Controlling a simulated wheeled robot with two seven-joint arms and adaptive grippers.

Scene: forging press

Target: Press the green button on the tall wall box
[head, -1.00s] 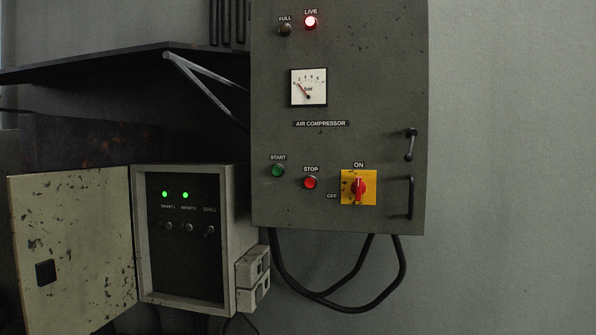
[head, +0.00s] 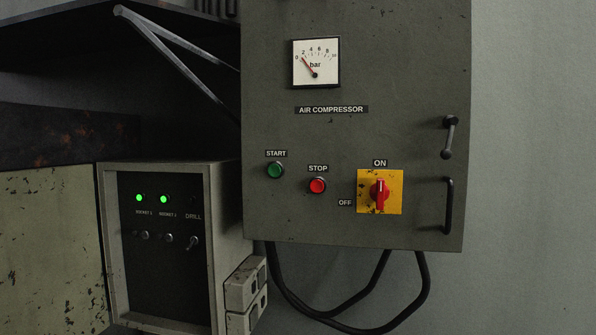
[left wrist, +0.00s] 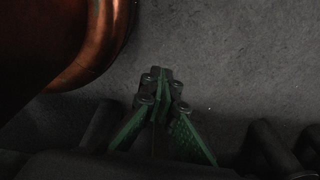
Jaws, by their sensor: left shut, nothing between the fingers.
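The tall wall box (head: 400,110) is grey and labelled AIR COMPRESSOR. Its green button (head: 275,170) sits under a START label on the lower left of its front. A red STOP button (head: 317,186) is to the right of it. A red rotary switch (head: 380,193) on a yellow plate points up to ON. The pressure gauge (head: 316,63) needle is near the low end. My left gripper (left wrist: 160,76) is shut and empty in the left wrist view, over a grey floor-like surface. Neither gripper shows in the head view.
A smaller open box (head: 215,200) with two lit green lamps and toggle switches stands at left, its door (head: 50,250) swung out left. Black cables (head: 330,315) hang below the tall box. Handles (head: 448,205) are at its right. A copper-coloured rounded object (left wrist: 95,45) is near my left gripper.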

